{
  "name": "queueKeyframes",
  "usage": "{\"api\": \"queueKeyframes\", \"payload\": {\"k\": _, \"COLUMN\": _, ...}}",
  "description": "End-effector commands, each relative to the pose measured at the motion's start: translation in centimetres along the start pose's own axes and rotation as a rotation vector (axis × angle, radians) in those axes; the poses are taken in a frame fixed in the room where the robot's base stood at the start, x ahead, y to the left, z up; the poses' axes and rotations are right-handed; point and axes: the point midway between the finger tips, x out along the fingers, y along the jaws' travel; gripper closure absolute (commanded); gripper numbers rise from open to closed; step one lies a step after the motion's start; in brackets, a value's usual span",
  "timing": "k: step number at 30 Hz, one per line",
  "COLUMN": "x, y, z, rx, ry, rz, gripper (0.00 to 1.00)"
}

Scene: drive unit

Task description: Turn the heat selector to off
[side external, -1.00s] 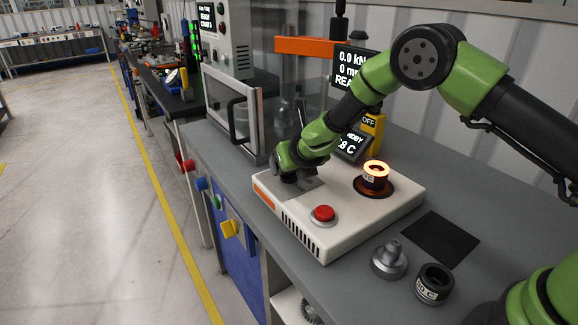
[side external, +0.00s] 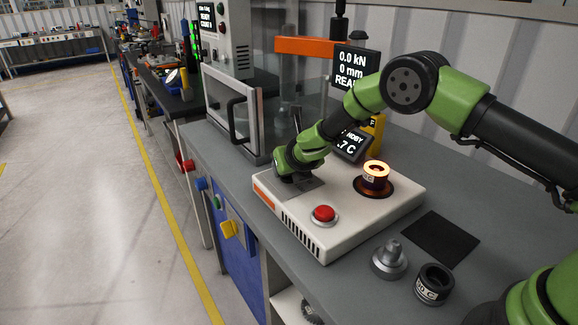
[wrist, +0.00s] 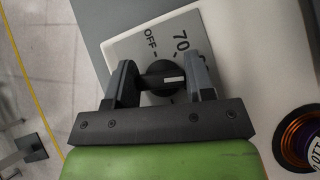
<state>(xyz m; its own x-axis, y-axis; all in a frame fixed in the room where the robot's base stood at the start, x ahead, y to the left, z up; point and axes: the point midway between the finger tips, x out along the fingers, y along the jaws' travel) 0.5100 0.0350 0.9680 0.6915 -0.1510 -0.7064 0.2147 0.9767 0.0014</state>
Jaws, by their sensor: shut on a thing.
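The heat selector (wrist: 168,78) is a black knob with a white pointer line on a grey plate (wrist: 135,47) marked OFF and 70. My gripper (wrist: 160,82) is shut on the knob, one finger on each side, in the wrist view. The pointer line lies roughly level in that view, and the OFF mark is above and left of the knob. In the side view my gripper (side external: 287,176) is down at the far left of the white heater unit (side external: 325,245), and the knob is hidden there.
A glowing ring part (side external: 376,172) sits on the heater's copper-coloured seat. A red button (side external: 324,214) is on the unit's front. A metal stepped part (side external: 389,258), a dark labelled ring (side external: 433,284) and a black mat (side external: 438,237) lie to the right. A display (side external: 352,143) stands behind.

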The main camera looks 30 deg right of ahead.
Motion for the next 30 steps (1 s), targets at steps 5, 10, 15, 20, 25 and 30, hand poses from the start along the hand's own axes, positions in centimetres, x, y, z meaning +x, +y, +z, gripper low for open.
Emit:
{"api": "queueKeyframes", "payload": {"k": 5, "x": 0.0, "y": 0.04, "z": 0.15, "rx": -0.032, "ry": -0.006, "rz": 0.033, "gripper": 0.75}}
{"api": "queueKeyframes", "payload": {"k": 10, "x": 0.0, "y": 0.05, "z": 0.18, "rx": -0.073, "ry": -0.005, "rz": 0.074, "gripper": 0.75}}
{"api": "queueKeyframes", "payload": {"k": 15, "x": -0.03, "y": 0.08, "z": 0.11, "rx": -0.09, "ry": -0.001, "rz": 0.091, "gripper": 0.75}}
{"api": "queueKeyframes", "payload": {"k": 20, "x": -0.04, "y": 0.1, "z": 0.09, "rx": -0.091, "ry": 0.0, "rz": 0.092, "gripper": 0.75}}
{"api": "queueKeyframes", "payload": {"k": 25, "x": -0.05, "y": 0.1, "z": 0.07, "rx": -0.091, "ry": 0.0, "rz": 0.092, "gripper": 0.37}}
{"api": "queueKeyframes", "payload": {"k": 30, "x": -0.03, "y": 0.06, "z": 0.04, "rx": -0.091, "ry": 0.001, "rz": 0.091, "gripper": 0.26}}
